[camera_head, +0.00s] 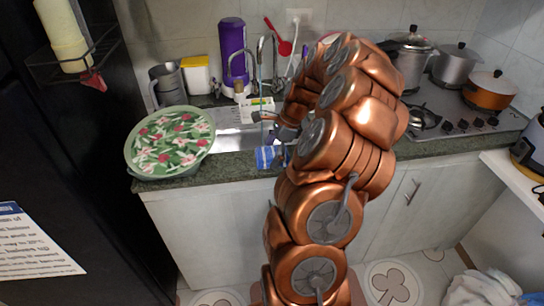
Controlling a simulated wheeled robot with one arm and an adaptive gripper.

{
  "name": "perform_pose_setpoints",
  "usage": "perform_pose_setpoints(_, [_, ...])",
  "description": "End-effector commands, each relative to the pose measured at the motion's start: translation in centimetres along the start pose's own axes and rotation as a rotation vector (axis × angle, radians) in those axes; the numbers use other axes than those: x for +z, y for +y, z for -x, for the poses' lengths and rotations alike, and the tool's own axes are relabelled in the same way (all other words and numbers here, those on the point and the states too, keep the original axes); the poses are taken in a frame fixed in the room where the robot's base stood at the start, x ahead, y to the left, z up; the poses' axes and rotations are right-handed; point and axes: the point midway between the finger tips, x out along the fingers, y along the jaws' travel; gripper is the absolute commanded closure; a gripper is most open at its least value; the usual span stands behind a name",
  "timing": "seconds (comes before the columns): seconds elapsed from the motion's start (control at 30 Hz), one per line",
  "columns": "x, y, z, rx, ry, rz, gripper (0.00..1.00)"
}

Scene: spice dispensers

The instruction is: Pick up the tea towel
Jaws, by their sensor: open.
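A small blue and white cloth, which looks like the tea towel (266,157), hangs at the counter's front edge below the sink. My copper arm rises from the bottom of the view and bends over the counter, covering much of the middle. My gripper (272,124) is over the front of the sink, just above the cloth. It is small and partly hidden by my arm. It looks open, with nothing seen in it. I cannot tell whether it touches the cloth.
A green floral tray (170,140) covers the counter's left end. A tap (238,68), purple bottle (232,45) and grey jug (166,84) stand behind. Pots, including an orange one (489,92), are on the stove at right. A black fridge (70,150) borders the left.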

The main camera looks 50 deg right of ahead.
Motion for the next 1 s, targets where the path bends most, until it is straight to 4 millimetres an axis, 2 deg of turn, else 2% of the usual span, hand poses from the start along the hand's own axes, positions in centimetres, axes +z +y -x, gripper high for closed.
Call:
perform_pose_setpoints(0.77, [-0.18,0.01,-0.43,0.0,-0.001,0.0,0.03])
perform_pose_setpoints(1.0, [-0.18,0.01,-0.43,0.0,0.0,0.0,0.27])
